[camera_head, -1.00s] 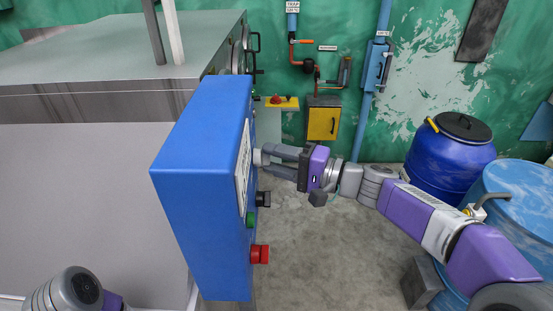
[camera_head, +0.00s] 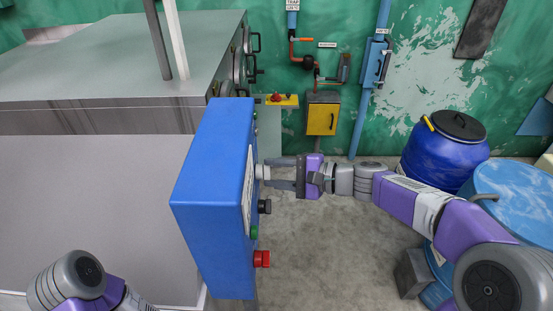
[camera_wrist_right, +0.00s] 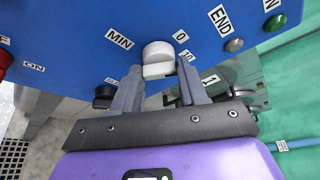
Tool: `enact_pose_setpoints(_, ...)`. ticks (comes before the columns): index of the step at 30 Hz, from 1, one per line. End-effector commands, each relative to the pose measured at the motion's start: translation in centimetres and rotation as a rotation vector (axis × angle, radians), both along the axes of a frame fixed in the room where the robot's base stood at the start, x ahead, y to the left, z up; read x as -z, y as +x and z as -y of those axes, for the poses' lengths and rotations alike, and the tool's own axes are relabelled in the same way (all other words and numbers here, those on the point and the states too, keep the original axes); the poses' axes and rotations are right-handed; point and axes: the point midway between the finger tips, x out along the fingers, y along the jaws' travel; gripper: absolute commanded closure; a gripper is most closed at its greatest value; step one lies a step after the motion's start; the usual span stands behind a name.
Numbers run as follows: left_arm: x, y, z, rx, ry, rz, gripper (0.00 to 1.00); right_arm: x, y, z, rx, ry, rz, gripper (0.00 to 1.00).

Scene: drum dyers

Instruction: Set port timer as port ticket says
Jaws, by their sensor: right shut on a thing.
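A blue control box (camera_head: 212,195) stands near the middle of the head view, its control face seen edge-on. On that face is a pale round timer knob (camera_head: 265,172). In the right wrist view the white knob (camera_wrist_right: 158,52) has MIN, 0 and 10 marks around it. My right gripper (camera_head: 272,172) is shut on the knob, its fingers (camera_wrist_right: 160,78) on either side of it and partly hiding the scale. A white printed panel (camera_head: 248,185) on the face is too oblique to read; I cannot tell whether it is the port ticket. My left gripper is out of view.
Below the knob are a black knob (camera_head: 265,206), a green button (camera_head: 254,232) and a red button (camera_head: 262,259). The right wrist view shows a grey END lamp (camera_wrist_right: 234,45). Blue drums (camera_head: 445,152) stand at right. Floor between is clear.

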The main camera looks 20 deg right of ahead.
Motion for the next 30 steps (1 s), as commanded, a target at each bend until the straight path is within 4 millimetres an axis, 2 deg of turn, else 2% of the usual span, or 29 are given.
enact_pose_setpoints(1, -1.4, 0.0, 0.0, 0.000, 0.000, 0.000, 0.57, -0.7, 0.0, 0.0, -0.003, 0.010, -0.036, 0.88)
enact_pose_setpoints(3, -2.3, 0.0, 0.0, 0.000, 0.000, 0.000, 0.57, -0.7, 0.1, 0.0, -0.001, 0.024, -0.086, 0.88)
enact_pose_setpoints(12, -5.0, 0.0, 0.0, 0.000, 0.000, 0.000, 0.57, -0.5, 0.2, 0.0, -0.001, 0.068, -0.236, 0.88)
enact_pose_setpoints(18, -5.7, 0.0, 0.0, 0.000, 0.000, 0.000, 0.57, -0.3, 0.2, 0.1, 0.000, 0.082, -0.280, 0.88)
enact_pose_setpoints(30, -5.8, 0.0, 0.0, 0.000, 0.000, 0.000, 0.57, -0.2, 0.2, 0.1, 0.001, 0.085, -0.291, 0.88)
